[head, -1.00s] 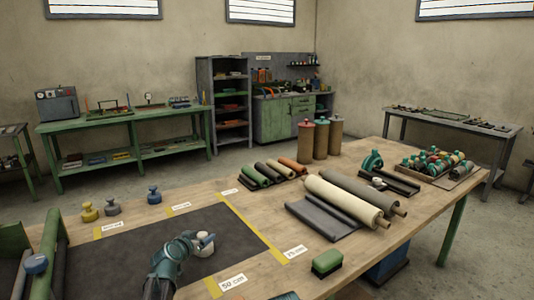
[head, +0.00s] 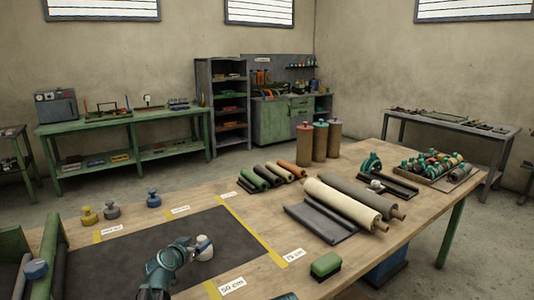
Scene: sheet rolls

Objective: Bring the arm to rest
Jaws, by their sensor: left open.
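My left gripper (head: 192,248) comes in from the lower left over the dark sheet (head: 120,262) on the wooden table. It is open, beside a small white-topped object (head: 204,248) on the sheet. I cannot tell whether its fingers touch that object. My right gripper is not in view; a small dark teal piece shows at the bottom edge.
Yellow, grey and blue weights (head: 153,198) stand behind the sheet. A green block (head: 325,265) lies near the front edge. Cream and grey rolls (head: 345,204) lie at the right, with several small rolls (head: 275,175) behind. Bare wood (head: 262,220) lies between.

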